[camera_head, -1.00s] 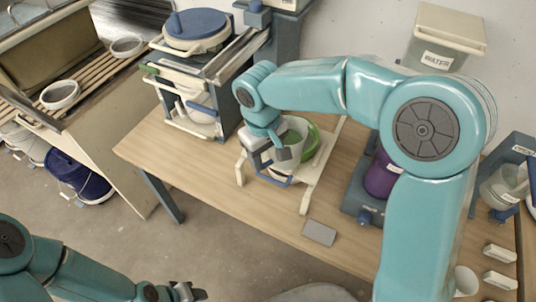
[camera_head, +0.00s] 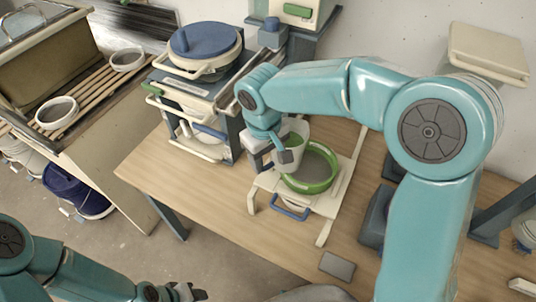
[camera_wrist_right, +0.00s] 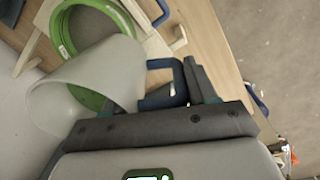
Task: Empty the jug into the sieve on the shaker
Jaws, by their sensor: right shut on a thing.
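The jug (camera_head: 287,157), pale and translucent, is held by my right gripper (camera_head: 270,142) just left of the sieve in the head view. In the right wrist view the jug (camera_wrist_right: 85,85) overlaps part of the sieve's ring, and its blue handle (camera_wrist_right: 165,83) is between my fingers. I cannot tell how far it is tilted or what it holds. The green-rimmed sieve (camera_head: 318,187), with a grey inside, sits on a cream frame (camera_head: 258,186) with a blue handle, apparently the shaker. My left gripper (camera_head: 187,292) is low at the bottom edge, away from these; its jaw state is unclear.
A cream and blue rack with a blue-lidded tub (camera_head: 205,45) stands left of the sieve. A small grey plate (camera_head: 337,266) lies near the table's front edge. Bare table (camera_head: 215,205) lies left of the frame. My right arm hides much of the right side.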

